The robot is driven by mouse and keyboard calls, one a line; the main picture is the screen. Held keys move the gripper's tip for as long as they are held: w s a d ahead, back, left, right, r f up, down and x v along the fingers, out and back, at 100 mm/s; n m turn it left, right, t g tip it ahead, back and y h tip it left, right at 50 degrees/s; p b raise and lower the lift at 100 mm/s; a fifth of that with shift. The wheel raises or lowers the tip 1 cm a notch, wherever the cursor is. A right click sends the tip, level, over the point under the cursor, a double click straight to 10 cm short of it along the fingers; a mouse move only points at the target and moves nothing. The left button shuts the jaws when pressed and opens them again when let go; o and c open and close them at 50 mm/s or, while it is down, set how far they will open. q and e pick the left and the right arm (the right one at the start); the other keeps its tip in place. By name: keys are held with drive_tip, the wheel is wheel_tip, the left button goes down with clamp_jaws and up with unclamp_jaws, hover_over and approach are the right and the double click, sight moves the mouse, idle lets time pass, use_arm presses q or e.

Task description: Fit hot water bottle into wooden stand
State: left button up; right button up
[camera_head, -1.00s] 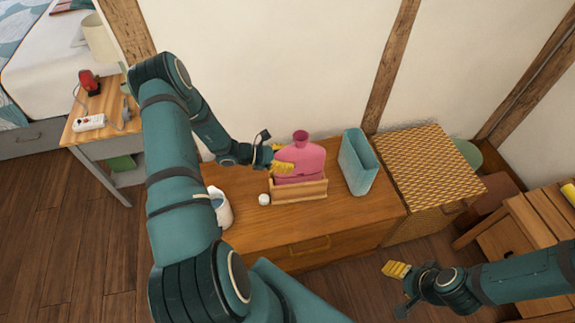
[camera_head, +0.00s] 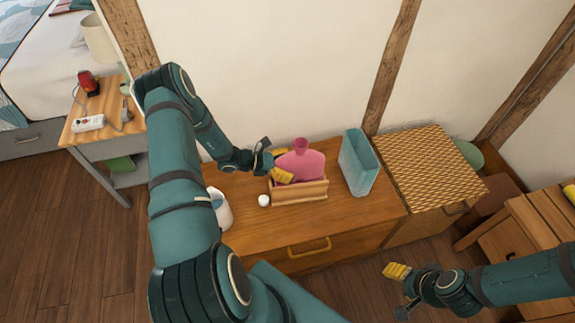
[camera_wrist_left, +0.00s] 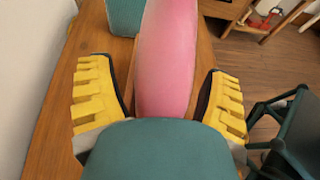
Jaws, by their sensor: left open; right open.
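The pink hot water bottle (camera_head: 304,166) stands upright in the wooden stand (camera_head: 300,194) on the chest top, its lower part hidden behind the stand's front wall. In the left wrist view the bottle (camera_wrist_left: 167,60) lies between the two yellow fingers, with a gap on each side. My left gripper (camera_head: 280,165) is open at the bottle's left side; its fingers (camera_wrist_left: 160,100) are spread around the bottle without visible contact. My right gripper (camera_head: 398,272) is open and empty, low in front of the chest, far from the bottle.
A teal open container (camera_head: 358,163) stands right of the stand. A small white round object (camera_head: 263,200) and a white jug (camera_head: 220,208) stand to its left. A woven-topped box (camera_head: 428,165) adjoins the chest (camera_head: 350,220). Bare chest top lies in front of the stand.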

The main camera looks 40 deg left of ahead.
use_arm(q)
drive_tip(key=shift+r, duration=0.25)
drive_tip(key=p+v, duration=0.2)
drive_tip(key=v, duration=1)
use_arm(e)
drive_tip(key=shift+s+r, duration=0.2)
drive_tip(key=shift+r, duration=0.8)
use_arm(q)
drive_tip(key=shift+f, duration=0.1)
use_arm(e)
drive_tip(key=shift+a, duration=0.1)
